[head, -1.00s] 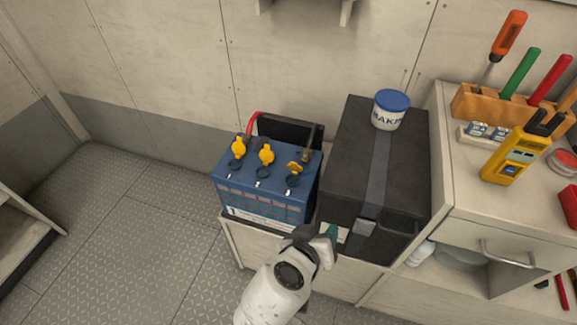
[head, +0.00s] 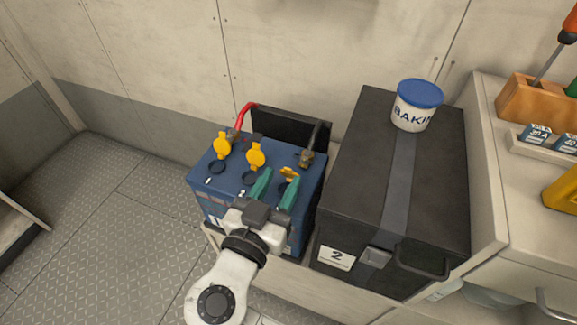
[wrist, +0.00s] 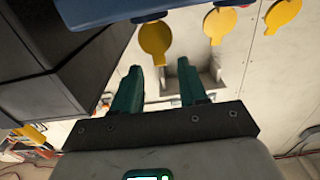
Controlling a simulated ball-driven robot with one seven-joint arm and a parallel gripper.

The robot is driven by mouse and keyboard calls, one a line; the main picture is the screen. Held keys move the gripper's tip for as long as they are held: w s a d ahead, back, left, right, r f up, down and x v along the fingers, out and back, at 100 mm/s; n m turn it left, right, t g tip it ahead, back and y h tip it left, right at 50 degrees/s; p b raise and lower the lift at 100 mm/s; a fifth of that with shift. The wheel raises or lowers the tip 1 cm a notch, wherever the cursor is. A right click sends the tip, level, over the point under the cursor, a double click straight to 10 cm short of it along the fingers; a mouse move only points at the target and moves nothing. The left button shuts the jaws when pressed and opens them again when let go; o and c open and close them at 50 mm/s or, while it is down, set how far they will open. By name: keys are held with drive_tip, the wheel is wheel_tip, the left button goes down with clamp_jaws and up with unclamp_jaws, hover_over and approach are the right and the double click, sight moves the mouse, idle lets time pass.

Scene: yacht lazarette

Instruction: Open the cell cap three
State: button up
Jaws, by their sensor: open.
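A blue battery (head: 205,180) carries three yellow caps in a row. The left cap (head: 221,146) and the middle cap (head: 255,156) stand upright beside dark round openings. The rightmost cap (head: 289,173), which I take as cap three, looks lower and tilted differently, and is partly hidden by my gripper. My gripper (head: 276,186) is open and empty, its teal fingers over the battery's front right part. In the wrist view, the cap nearest the black box (wrist: 155,42) lies just beyond the gap between the fingers (wrist: 162,84); contact is not visible.
A black box (head: 345,170) labelled 2 stands close on the right, with a blue-lidded tub (head: 412,105) on it. A red cable (head: 243,115) and a metal terminal (head: 307,157) are at the battery's back. The floor at left is clear.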

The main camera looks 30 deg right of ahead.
sight(288, 170)
drive_tip(key=shift+x, duration=2.2)
clamp_jaws()
